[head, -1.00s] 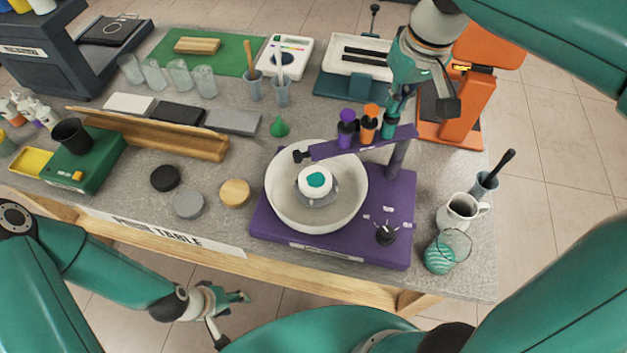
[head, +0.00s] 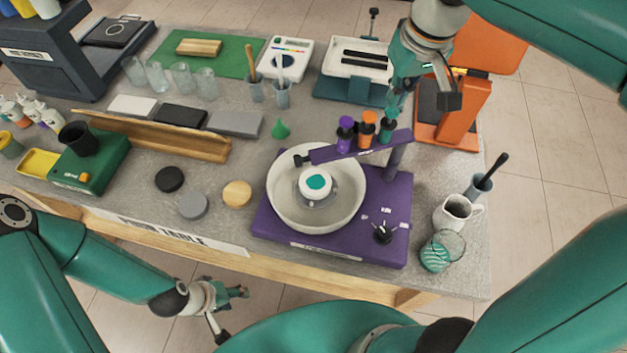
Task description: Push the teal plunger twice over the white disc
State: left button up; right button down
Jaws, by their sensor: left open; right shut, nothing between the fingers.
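The teal plunger (head: 386,133) stands at the right end of a row on the purple arm (head: 345,150), beside the orange and purple plungers. My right gripper (head: 394,110) is shut and empty, its tips right above the teal plunger; whether they touch is hard to tell. The white disc (head: 328,195) sits in the middle of the white bowl (head: 283,205) with a teal patch (head: 318,182) on top. The bowl stands on the purple base (head: 345,250). My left gripper (head: 232,308) is open and empty, low in front of the table.
The orange plunger (head: 367,130) and purple plunger (head: 345,133) stand close by. An orange machine (head: 470,105) is right of my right gripper. A white mug (head: 453,212) and a glass (head: 448,247) stand near the right edge. Round pucks (head: 193,205) lie left of the bowl.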

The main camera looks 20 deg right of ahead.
notch_tip(320, 180, up, 6)
jog(key=p, duration=0.5)
dwell(0.4)
dwell(0.4)
